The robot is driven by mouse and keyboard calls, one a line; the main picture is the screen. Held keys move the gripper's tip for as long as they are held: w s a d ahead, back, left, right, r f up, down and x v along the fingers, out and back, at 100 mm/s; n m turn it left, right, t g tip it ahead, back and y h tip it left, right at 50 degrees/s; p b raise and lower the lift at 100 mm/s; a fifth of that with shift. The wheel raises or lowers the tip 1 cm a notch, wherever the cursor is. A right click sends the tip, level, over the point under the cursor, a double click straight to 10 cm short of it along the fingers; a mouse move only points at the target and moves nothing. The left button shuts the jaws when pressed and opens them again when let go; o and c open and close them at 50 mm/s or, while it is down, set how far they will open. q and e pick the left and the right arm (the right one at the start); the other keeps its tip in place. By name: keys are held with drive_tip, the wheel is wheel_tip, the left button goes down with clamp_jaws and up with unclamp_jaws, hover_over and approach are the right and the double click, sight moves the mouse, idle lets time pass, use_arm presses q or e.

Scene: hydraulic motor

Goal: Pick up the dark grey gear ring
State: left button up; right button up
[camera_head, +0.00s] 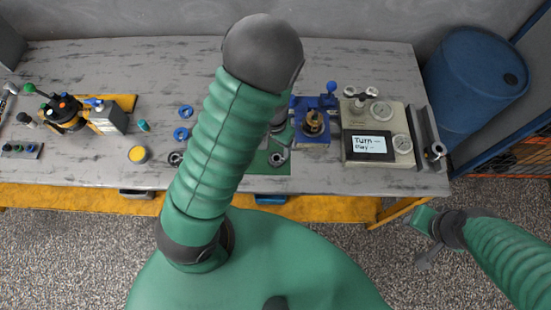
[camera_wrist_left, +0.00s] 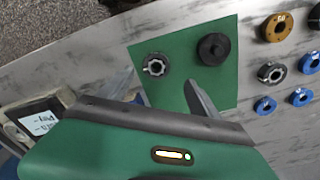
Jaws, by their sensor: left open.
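A grey ring with a toothed hole lies on a green mat (camera_wrist_left: 180,85) in the left wrist view; this toothed ring (camera_wrist_left: 156,66) also shows on the mat in the head view (camera_head: 277,159). A black round part (camera_wrist_left: 214,48) is on the same mat. Another dark grey ring (camera_wrist_left: 271,73) lies on the bare table beside the mat, and in the head view (camera_head: 176,158). My left gripper (camera_wrist_left: 168,92) is open and empty above the mat, close to the toothed ring. My right gripper (camera_head: 427,253) hangs off the table's front right; its jaws are unclear.
Blue rings (camera_head: 181,134) and a yellow-topped part (camera_head: 137,154) lie left of my left arm. A blue fixture (camera_head: 312,132) and a gauge panel (camera_head: 378,135) stand right of the mat. A blue barrel (camera_head: 475,75) is beyond the table's right end.

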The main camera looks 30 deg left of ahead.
sight(278, 157)
use_arm(q)
drive_tip(key=f, duration=0.2)
drive_tip(key=w+d+f, duration=0.1)
drive_tip(key=f, duration=0.4)
drive_tip(key=shift+s+d+f, duration=0.1)
drive_tip(key=shift+s+f, duration=0.15)
drive_tip(key=shift+a+f, duration=0.2)
drive_tip(key=shift+w+a+f, duration=0.1)
drive_tip(key=shift+w+a, duration=0.05)
drive_tip(key=shift+a, duration=0.15)
drive_tip(key=shift+c, duration=1.5)
drive_tip(key=shift+d, duration=0.45)
drive_tip(key=c, duration=0.9)
drive_tip(key=shift+a, duration=0.1)
clamp_jaws()
drive_tip(key=shift+a, duration=0.2)
use_arm(e)
drive_tip(key=shift+w+d+f, duration=0.4)
drive_tip(key=shift+f, duration=0.1)
